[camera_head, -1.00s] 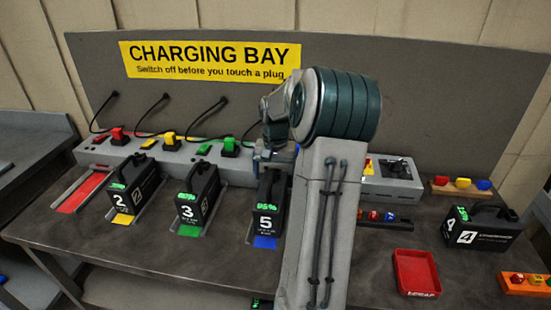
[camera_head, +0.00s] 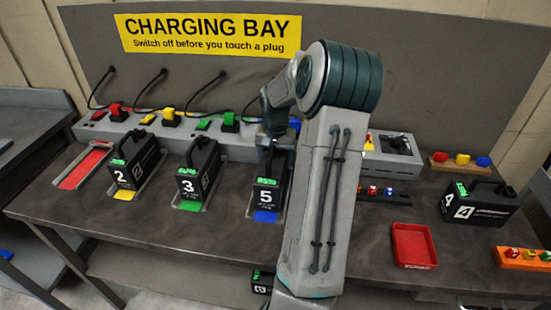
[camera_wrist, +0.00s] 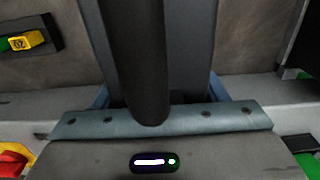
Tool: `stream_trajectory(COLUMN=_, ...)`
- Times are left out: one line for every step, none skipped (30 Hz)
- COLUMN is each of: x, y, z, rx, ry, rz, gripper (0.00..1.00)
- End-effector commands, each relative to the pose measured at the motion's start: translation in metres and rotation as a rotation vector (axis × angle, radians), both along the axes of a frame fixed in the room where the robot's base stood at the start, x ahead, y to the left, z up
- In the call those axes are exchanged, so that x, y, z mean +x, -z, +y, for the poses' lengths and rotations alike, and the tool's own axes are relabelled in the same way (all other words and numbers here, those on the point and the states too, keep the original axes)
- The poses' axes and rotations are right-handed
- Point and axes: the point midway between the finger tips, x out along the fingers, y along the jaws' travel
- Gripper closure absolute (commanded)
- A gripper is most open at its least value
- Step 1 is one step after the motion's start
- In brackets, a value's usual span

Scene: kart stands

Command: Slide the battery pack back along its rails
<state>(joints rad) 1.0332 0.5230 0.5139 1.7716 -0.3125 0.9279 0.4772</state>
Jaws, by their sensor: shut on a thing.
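Battery pack 5 (camera_head: 265,197) is a black box with a green display and a white 5, standing between rails with a blue patch (camera_head: 265,216) in front. My gripper (camera_head: 272,140) is at the top of this pack, partly hidden by my arm. In the wrist view, the pack's dark handle (camera_wrist: 148,65) runs between the jaws of my gripper (camera_wrist: 160,97), which is shut on it. The right side of the pack is partly hidden by my arm in the head view.
Packs 2 (camera_head: 130,165) and 3 (camera_head: 197,175) stand in bays to the left; the bay with the red patch (camera_head: 83,167) is empty. A grey socket strip (camera_head: 100,130) runs behind.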

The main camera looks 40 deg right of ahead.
Motion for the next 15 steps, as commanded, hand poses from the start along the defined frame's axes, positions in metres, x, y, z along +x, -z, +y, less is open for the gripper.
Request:
stream_trajectory(x=0.0, y=0.0, z=0.0, rx=0.0, ry=0.0, rz=0.0, gripper=1.0)
stream_trajectory(x=0.0, y=0.0, z=0.0, rx=0.0, ry=0.0, rz=0.0, gripper=1.0)
stream_trajectory(x=0.0, y=0.0, z=0.0, rx=0.0, ry=0.0, rz=0.0, gripper=1.0)
stream_trajectory(x=-0.001, y=0.0, z=0.001, rx=-0.001, ry=0.0, rz=0.001, gripper=1.0)
stream_trajectory(x=-0.002, y=0.0, z=0.002, rx=-0.001, ry=0.0, rz=0.001, gripper=1.0)
stream_trajectory(x=-0.002, y=0.0, z=0.003, rx=-0.001, ry=0.0, rz=0.001, gripper=1.0)
stream_trajectory(x=-0.003, y=0.0, z=0.004, rx=0.0, ry=-0.001, rz=0.001, gripper=1.0)
stream_trajectory(x=-0.004, y=0.0, z=0.005, rx=0.0, ry=-0.001, rz=0.001, gripper=1.0)
stream_trajectory(x=-0.005, y=0.0, z=0.006, rx=0.001, ry=-0.001, rz=0.001, gripper=1.0)
stream_trajectory(x=-0.006, y=0.0, z=0.007, rx=0.001, ry=-0.001, rz=0.001, gripper=1.0)
stream_trajectory(x=-0.006, y=0.0, z=0.008, rx=0.001, ry=-0.001, rz=0.001, gripper=1.0)
stream_trajectory(x=-0.007, y=0.0, z=0.009, rx=0.001, ry=-0.001, rz=0.001, gripper=1.0)
stream_trajectory(x=-0.008, y=0.0, z=0.01, rx=0.0, ry=-0.001, rz=0.0, gripper=1.0)
stream_trajectory(x=-0.009, y=0.0, z=0.011, rx=-0.001, ry=-0.001, rz=0.001, gripper=1.0)
stream_trajectory(x=-0.01, y=0.0, z=0.012, rx=-0.001, ry=-0.002, rz=0.001, gripper=1.0)
